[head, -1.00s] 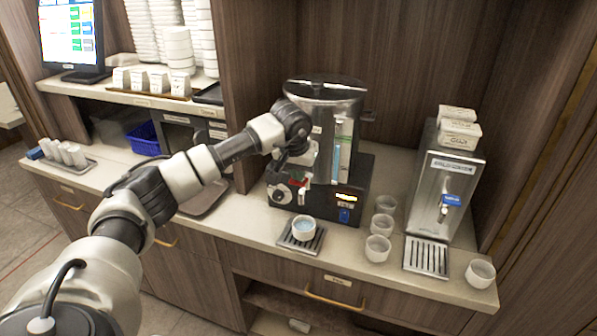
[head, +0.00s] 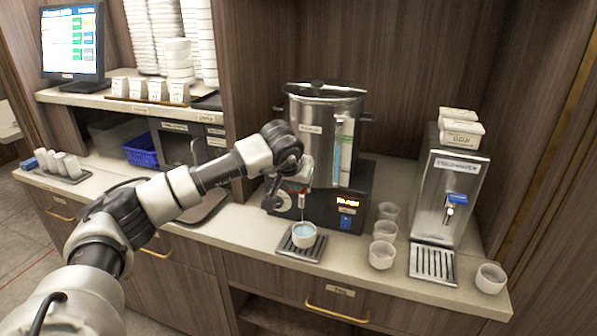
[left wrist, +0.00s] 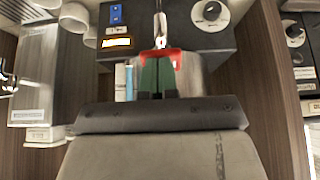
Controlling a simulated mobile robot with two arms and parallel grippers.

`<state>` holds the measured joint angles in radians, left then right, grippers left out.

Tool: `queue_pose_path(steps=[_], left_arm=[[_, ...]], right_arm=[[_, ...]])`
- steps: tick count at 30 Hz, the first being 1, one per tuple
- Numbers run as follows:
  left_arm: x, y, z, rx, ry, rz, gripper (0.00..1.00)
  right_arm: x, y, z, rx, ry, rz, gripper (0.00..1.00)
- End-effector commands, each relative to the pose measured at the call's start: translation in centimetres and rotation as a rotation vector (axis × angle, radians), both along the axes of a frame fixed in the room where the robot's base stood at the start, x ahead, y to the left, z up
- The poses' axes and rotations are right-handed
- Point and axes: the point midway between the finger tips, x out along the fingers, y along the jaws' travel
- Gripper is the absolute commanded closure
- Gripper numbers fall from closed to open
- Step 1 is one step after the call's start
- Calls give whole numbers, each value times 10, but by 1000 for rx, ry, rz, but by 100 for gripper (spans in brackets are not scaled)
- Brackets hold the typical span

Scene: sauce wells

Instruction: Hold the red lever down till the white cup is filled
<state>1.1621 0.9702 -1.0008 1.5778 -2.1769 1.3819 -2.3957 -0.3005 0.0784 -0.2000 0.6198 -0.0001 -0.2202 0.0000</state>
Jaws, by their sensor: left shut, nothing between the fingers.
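The red lever (head: 304,190) is on the tap of the steel urn (head: 328,115). It also shows in the left wrist view (left wrist: 177,59), around the tips of my left gripper. My left gripper (head: 302,184) is shut and empty, with its fingertips at the lever; contact is hard to tell. The silver spout (left wrist: 160,27) shows just past the lever. The white cup (head: 304,241) stands upright under the tap on a small drip tray (head: 286,247), with bluish liquid inside. A thin pale line below the spout may be liquid. My right gripper is out of view.
Several empty cups (head: 381,254) stand to the right of the urn. A steel dispenser (head: 447,195) with a blue lever stands farther right, with a grille (head: 433,264) before it. A monitor, stacked cups and a blue basket (head: 141,150) are at left.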

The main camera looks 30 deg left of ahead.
Motion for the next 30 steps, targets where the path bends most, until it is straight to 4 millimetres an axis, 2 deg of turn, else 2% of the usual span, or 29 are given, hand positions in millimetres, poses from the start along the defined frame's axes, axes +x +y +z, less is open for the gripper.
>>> queue_pose_path(steps=[10,21,30], left_arm=[[0,0,0,0,1,0,100],[0,0,15,1,1,1,100],[0,0,15,1,1,1,100]], right_arm=[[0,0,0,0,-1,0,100],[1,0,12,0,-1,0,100],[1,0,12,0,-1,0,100]])
